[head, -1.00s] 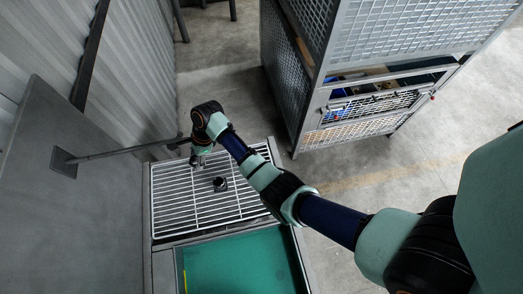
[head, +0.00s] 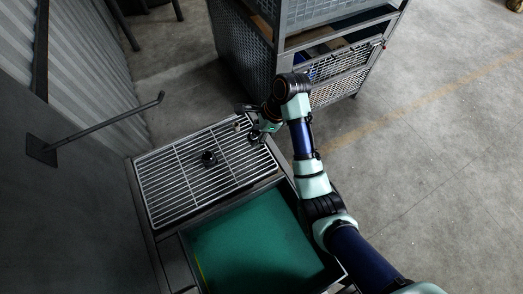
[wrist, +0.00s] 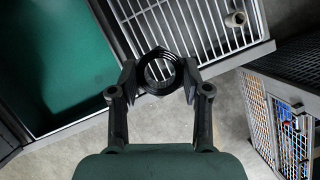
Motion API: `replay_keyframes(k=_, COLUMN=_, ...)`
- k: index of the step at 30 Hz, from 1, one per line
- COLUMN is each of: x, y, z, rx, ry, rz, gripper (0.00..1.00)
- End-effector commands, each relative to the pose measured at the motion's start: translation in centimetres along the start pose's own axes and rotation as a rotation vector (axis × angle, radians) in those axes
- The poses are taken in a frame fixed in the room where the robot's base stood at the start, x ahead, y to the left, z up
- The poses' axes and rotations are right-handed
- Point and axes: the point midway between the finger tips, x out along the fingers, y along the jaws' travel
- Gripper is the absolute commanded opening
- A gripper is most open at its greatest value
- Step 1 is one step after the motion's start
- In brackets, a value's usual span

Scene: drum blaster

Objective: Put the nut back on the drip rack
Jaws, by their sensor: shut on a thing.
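The nut (wrist: 146,82) is a black threaded ring, held between the two fingertips of my gripper (wrist: 160,74) in the wrist view. Its open hole faces the camera. In the head view, my gripper (head: 255,136) is at the right edge of the drip rack (head: 171,184), and the nut is hard to make out there. The rack is a grid of pale metal bars, and its edge passes behind the nut in the wrist view (wrist: 222,66). I cannot tell how high the nut is above it.
A small pale cylindrical part (wrist: 236,19) sits near the rack's corner. A green-floored basin (head: 250,245) adjoins the rack. A metal rod (head: 110,122) juts from the wall panel over the rack's left. A mesh cart (head: 235,50) stands behind. Much of the rack is clear.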

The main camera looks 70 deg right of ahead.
Motion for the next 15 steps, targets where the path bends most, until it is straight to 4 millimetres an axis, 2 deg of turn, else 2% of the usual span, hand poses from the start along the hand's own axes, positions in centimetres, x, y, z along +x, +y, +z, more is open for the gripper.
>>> replay_keyframes(k=1, x=2.7, y=0.1, z=-1.1, rx=0.001, ry=0.000, rz=0.001, gripper=0.03)
replay_keyframes(k=4, x=5.7, y=0.1, z=-2.4, rx=0.001, ry=0.000, rz=0.004, gripper=0.03)
replay_keyframes(k=5, x=5.9, y=0.1, z=-2.5, rx=0.002, ry=0.000, rz=0.005, gripper=0.03)
replay_keyframes(k=9, x=9.8, y=0.2, z=-4.1, rx=0.003, ry=0.001, rz=0.004, gripper=0.03)
replay_keyframes(k=12, x=11.9, y=0.1, z=-5.0, rx=0.002, ry=0.001, rz=0.004, gripper=0.03)
replay_keyframes(k=15, x=13.0, y=0.1, z=-5.4, rx=0.001, ry=0.000, rz=0.002, gripper=0.03)
